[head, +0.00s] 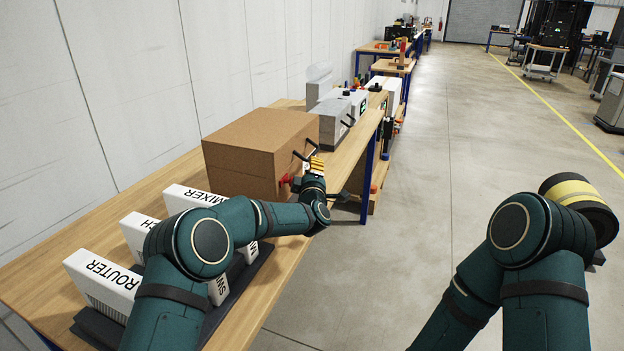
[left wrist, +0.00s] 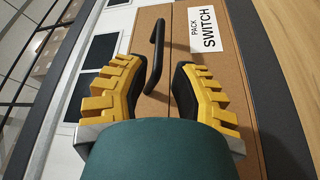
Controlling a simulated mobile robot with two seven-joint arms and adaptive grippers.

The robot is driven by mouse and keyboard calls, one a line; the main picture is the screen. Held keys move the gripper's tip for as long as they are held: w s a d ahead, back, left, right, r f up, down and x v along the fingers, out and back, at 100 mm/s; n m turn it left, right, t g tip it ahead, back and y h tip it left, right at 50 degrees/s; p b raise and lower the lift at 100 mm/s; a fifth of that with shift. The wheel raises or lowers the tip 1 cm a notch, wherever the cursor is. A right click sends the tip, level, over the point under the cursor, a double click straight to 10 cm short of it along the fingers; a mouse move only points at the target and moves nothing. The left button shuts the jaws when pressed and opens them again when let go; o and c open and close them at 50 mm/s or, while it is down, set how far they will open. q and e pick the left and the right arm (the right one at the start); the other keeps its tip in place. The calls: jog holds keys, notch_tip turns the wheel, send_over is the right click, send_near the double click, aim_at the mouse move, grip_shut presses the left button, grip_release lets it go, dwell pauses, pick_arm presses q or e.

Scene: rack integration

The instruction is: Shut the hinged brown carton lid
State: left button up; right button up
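The brown carton (head: 250,150) stands on the wooden bench. Its lid (head: 262,128) lies flat across the top, and I cannot tell whether a small gap remains at the seam. Black handles (head: 303,157) stick out from its right side. My left gripper (head: 314,164) is beside that side. In the left wrist view, my left gripper (left wrist: 160,80) is open, its yellow-backed fingers either side of a black handle (left wrist: 157,52) on the brown carton face (left wrist: 180,25). A white "PACK SWITCH" label (left wrist: 205,30) is on this face. My right arm is at the right; its fingers are not visible.
White boxes marked ROUTER (head: 103,279) and MIXER (head: 193,199) stand on a dark tray near the front of the bench (head: 30,290). Grey and white equipment (head: 330,122) stands just behind the carton. A wall runs along the left. The floor (head: 440,180) right of the bench is clear.

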pick_arm(q)
jog(key=shift+s+a+f, duration=0.1)
jog(key=shift+s+f, duration=0.05)
jog(key=shift+s, duration=0.85)
jog(key=shift+s+a+f, duration=0.1)
jog(key=shift+s, duration=0.9)
jog(key=shift+d, duration=0.1)
